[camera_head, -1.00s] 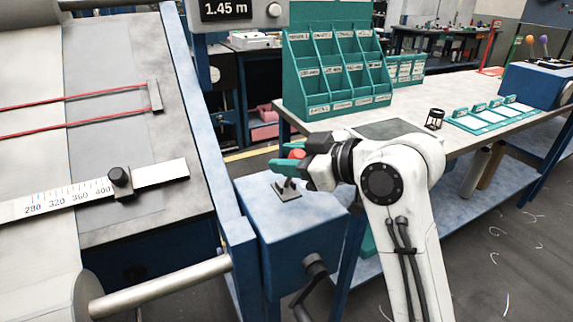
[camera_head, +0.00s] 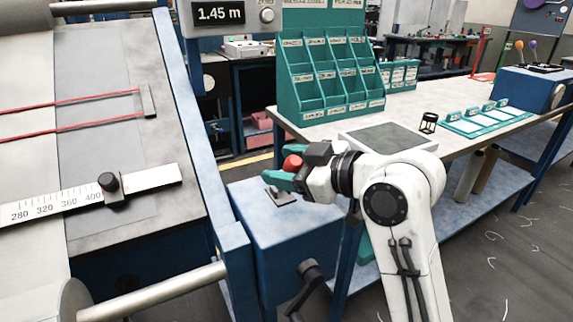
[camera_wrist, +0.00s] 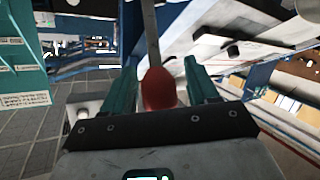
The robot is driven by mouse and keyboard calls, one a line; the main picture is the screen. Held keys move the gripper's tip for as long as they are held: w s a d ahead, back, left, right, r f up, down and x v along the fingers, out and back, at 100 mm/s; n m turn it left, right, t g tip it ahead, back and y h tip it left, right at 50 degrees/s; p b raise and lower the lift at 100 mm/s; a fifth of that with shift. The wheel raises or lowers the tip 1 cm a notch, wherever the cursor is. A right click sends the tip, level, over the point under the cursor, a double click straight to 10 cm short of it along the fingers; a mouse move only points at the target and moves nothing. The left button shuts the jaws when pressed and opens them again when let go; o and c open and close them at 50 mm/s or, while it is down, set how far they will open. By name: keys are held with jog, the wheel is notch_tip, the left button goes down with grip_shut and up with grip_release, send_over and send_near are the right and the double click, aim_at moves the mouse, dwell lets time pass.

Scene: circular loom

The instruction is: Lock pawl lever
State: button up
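The pawl lever has a red knob (camera_head: 292,162) and rises from a slotted plate (camera_head: 281,195) on top of a blue box (camera_head: 290,218). My gripper (camera_head: 280,180) is at the knob, coming from the right, with teal fingers. In the wrist view the red knob (camera_wrist: 158,88) and its grey shaft (camera_wrist: 151,35) lie between the two fingers of my gripper (camera_wrist: 165,85). Gaps show on both sides of the knob, the wider one on the right, so the fingers look open around it. In the head view my fingers hide most of the shaft.
The loom frame with a ruler bar (camera_head: 150,181) and a grey roller (camera_head: 155,292) stands close on the left. A black crank handle (camera_head: 308,272) juts from the box's front. A workbench (camera_head: 460,128) with a teal bin rack (camera_head: 330,75) is behind on the right.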

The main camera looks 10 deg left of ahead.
jog(key=v, duration=1)
jog(key=shift+d, duration=0.4)
jog(key=shift+s, duration=0.15)
jog(key=s+d+f+m+g+h+p, duration=0.1)
jog(key=s+d+f+m+h+p, duration=0.35)
jog(key=f, duration=0.75)
jog(key=s+d+f+m+g+h+p, duration=0.1)
jog(key=s+d+f+m+h+p, duration=0.15)
jog(key=s+d+f+m, duration=0.65)
jog(key=s+d+f+m+g+h+p, duration=0.1)
jog(key=s+d+f+g+h, duration=0.1)
jog(key=s+d+f, duration=0.3)
jog(key=s+d+f+m+g+h+p, duration=0.1)
jog(key=s+d+f+h, duration=0.3)
jog(key=s, duration=1)
jog(key=shift+s+d+f+g+p, duration=0.3)
jog(key=shift+d+f+g+p, duration=0.3)
jog(key=shift+g, duration=0.3)
